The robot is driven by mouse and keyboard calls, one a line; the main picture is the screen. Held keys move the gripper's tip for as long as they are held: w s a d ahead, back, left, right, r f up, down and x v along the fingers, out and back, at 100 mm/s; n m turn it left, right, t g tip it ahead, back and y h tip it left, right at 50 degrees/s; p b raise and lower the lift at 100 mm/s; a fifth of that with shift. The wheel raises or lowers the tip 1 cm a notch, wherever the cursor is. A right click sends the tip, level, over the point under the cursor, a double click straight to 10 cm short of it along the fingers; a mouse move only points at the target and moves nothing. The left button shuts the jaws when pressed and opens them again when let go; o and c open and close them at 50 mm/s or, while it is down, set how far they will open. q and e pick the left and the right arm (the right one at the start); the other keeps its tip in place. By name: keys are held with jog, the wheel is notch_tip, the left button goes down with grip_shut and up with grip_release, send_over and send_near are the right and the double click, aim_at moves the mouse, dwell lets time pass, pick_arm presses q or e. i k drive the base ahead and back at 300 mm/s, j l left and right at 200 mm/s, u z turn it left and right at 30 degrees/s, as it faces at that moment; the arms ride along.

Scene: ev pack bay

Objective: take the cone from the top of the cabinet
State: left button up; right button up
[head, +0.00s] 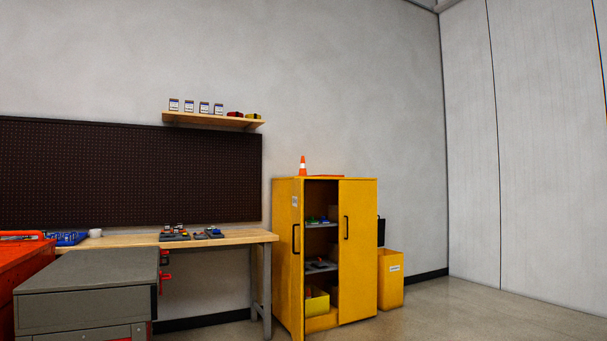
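A small orange cone (303,167) with a white band stands upright on top of the yellow cabinet (358,250), near its left side. An orange flat item (326,176) lies on the cabinet top to the right of the cone; it is too small to tell what it is. The cabinet's left door stands open and its right door covers the right half. Shelves inside hold small items and a yellow bin (316,302). Neither of my grippers shows in the head view.
A wooden workbench (225,238) with tools stands left of the cabinet. A grey drawer unit (85,285) and a red-orange unit (22,262) stand nearer at left. A yellow waste bin (391,280) stands right of the cabinet. The floor (470,315) at right is clear.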

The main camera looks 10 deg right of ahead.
aim_at(302, 169)
jog(key=i, duration=5.3)
jog(key=j+u, duration=0.05)
jog(key=j, duration=0.1)
